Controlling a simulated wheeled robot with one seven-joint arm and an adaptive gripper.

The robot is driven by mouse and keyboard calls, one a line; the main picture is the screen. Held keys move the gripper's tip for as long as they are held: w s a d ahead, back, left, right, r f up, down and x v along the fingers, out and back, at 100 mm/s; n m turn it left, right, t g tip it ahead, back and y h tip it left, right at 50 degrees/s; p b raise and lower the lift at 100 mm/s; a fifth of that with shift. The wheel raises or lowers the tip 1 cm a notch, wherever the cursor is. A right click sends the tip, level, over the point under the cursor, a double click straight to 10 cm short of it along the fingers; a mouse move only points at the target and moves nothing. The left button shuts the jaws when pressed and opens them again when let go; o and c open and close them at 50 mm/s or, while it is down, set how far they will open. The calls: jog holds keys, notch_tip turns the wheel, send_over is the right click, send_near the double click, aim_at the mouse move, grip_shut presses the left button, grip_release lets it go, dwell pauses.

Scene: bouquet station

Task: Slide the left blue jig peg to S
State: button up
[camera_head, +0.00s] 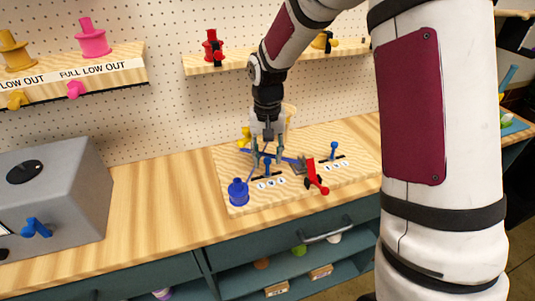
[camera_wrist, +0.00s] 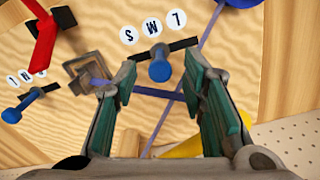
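The left blue jig peg (camera_head: 267,166) stands upright in a short black slot on the wooden jig board (camera_head: 236,198). In the wrist view, this peg (camera_wrist: 160,68) is near the middle of its slot, by the middle of three round letter labels (camera_wrist: 153,27). The S label (camera_wrist: 128,35) is at the slot's left end there. My gripper (camera_head: 268,158) points down just behind the peg. In the wrist view, my gripper (camera_wrist: 165,98) is open, with green-padded fingers apart and nothing held between them. The peg shows ahead of the gap; contact is not visible.
A second blue peg (camera_head: 333,150) stands in its slot to the right. A red lever (camera_head: 314,178) and a blue spool (camera_head: 238,191) are at the board's front. Blue bars and a grey metal block (camera_wrist: 88,72) lie close to the fingers. A grey box (camera_head: 60,195) stands left.

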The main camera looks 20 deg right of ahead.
grip_shut()
jog(key=shift+d, duration=1.75)
grip_release()
jog(key=shift+d, duration=0.1)
notch_tip(320, 180, up, 12)
